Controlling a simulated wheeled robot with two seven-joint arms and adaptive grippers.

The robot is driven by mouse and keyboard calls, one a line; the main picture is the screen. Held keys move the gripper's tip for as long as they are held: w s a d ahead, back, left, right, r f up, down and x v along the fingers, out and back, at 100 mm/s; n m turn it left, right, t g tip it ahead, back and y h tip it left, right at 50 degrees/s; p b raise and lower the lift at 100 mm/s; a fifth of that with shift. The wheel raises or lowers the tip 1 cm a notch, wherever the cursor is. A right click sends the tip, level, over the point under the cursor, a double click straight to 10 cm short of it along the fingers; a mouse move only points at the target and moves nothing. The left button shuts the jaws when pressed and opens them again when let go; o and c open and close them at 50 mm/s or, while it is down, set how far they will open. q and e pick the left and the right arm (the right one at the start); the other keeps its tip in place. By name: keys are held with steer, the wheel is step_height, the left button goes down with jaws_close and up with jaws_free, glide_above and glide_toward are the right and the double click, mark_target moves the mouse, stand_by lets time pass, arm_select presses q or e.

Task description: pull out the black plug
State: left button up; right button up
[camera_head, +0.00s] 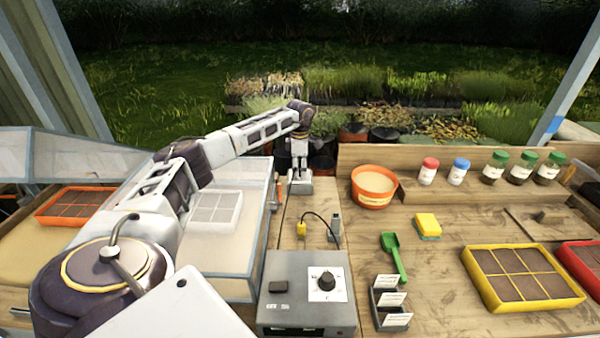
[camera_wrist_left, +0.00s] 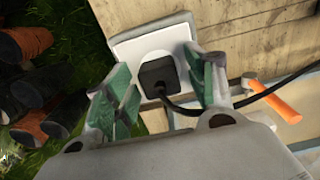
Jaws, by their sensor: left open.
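The black plug (camera_wrist_left: 155,75) sits in a white wall socket (camera_wrist_left: 150,35) on a wooden board in the left wrist view. Its black cable (camera_wrist_left: 185,110) runs off to the right, under the right finger. My left gripper (camera_wrist_left: 157,62) is open, with one green-padded finger on each side of the plug; I cannot tell whether either pad touches it. In the head view my left gripper (camera_head: 300,183) points down at the far edge of the bench, and the plug and socket cannot be made out there. My right gripper is not in view.
An orange handle (camera_wrist_left: 284,107) lies close right of the fingers. A clear-walled tray (camera_head: 240,255) stands left of the gripper. A grey control box (camera_head: 307,300) with a dial is nearer. An orange tub (camera_head: 374,187) stands to the right. Bare bench lies between.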

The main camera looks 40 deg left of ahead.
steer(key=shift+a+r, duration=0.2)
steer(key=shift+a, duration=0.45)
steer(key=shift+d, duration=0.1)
arm_select(q)
steer(key=c, duration=0.7)
jaws_close()
steer(key=shift+r+p, duration=0.15)
steer(key=shift+p, duration=0.2)
steer(key=shift+r, duration=0.25)
steer(key=shift+r+p, duration=0.2)
steer(key=shift+p, duration=0.2)
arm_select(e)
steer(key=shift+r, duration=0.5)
arm_select(q)
steer(key=shift+r, duration=0.1)
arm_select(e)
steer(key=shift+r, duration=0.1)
